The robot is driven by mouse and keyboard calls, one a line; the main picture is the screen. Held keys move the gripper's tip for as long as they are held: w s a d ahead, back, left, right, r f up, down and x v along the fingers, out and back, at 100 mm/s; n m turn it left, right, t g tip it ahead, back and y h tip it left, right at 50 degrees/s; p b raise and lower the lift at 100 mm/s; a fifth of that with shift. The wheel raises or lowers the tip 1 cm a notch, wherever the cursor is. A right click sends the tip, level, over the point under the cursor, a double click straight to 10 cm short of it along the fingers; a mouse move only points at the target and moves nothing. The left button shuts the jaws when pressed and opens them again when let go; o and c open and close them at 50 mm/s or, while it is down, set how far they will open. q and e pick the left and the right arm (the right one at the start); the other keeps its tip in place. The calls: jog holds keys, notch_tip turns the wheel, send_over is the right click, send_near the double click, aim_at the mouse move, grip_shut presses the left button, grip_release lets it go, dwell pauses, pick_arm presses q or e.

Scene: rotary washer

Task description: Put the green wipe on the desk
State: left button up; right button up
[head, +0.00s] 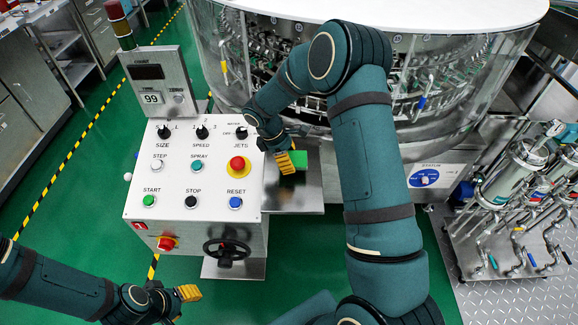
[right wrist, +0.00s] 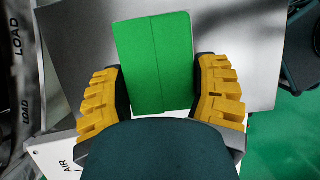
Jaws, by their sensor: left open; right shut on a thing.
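The green wipe (head: 301,159) is a flat green rectangle at the metal ledge right of the control panel. In the right wrist view the wipe (right wrist: 155,50) shows a crease down its middle and spans the space between the yellow fingers. My right gripper (head: 286,163) is shut on the wipe, over the metal desk surface (head: 300,197). I cannot tell whether the wipe touches that surface. The wipe's near end is hidden by my gripper's body. My left gripper (head: 190,293) is open and empty, low at the left above the green floor.
The white control panel (head: 176,176) with knobs, buttons and a black handwheel (head: 227,252) stands left of the ledge. The glass-walled rotary washer (head: 440,85) is behind it. A rack with metal filter housings (head: 515,170) stands at the right.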

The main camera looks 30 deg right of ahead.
jog(key=shift+f, duration=1.45)
jog(key=shift+b, duration=0.3)
jog(key=shift+f, duration=0.2)
jog(key=o, duration=0.9)
jog(key=shift+c, duration=0.2)
jog(key=shift+r, duration=0.1)
jog(key=shift+r, duration=0.2)
jog(key=p+v, duration=0.2)
jog(key=v, duration=1)
jog(key=shift+f, duration=0.15)
